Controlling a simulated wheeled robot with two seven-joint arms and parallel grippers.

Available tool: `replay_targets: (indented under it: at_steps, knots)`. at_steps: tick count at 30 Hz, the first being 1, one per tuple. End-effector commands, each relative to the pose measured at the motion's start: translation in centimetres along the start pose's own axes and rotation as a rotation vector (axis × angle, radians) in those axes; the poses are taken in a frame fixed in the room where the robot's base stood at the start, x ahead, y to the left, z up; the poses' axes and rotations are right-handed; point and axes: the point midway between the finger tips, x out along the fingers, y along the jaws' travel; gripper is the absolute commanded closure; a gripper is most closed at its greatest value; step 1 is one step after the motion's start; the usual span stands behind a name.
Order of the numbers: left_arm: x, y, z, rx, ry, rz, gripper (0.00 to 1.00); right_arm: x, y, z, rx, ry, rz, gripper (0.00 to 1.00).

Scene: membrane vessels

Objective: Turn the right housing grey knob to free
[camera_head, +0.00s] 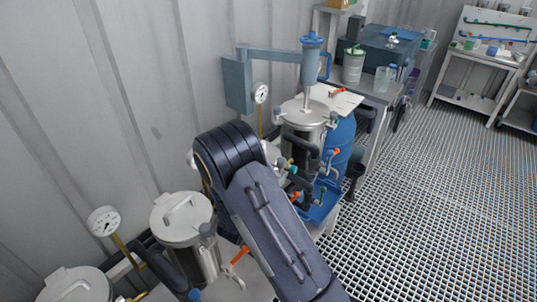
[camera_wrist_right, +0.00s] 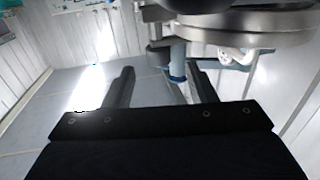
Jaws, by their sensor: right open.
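The right housing (camera_head: 303,116) is a steel vessel with a lid, behind my right arm in the head view. A dark fitting with a blue collar (camera_wrist_right: 177,72) shows beyond and between the fingers. A round steel flange (camera_wrist_right: 245,30) is at upper right. My left gripper is out of view.
Another steel vessel (camera_head: 183,218) and a pressure gauge (camera_head: 104,221) stand at the left. Dark pipes and coloured valve handles crowd the space right of my arm. The grating floor (camera_head: 430,200) at right is open.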

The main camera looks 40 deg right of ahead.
Motion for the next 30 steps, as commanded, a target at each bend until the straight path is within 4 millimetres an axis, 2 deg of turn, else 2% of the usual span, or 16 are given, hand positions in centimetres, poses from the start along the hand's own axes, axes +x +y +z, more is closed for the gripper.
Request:
replay_targets:
  at_steps: [6, 12, 23, 30]
  knots:
    - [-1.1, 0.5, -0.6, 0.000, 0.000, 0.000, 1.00, 3.6, 0.1, -0.2, 0.001, -0.001, 0.002, 0.49]
    - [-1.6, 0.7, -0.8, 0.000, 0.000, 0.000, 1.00, 6.1, 0.0, -0.1, 0.002, -0.003, 0.000, 0.49]
    - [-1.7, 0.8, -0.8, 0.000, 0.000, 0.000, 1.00, 6.9, 0.0, 0.1, 0.002, -0.004, -0.002, 0.49]
    - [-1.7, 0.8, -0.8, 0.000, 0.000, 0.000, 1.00, 6.9, 0.0, 0.0, 0.002, -0.004, -0.002, 0.78]
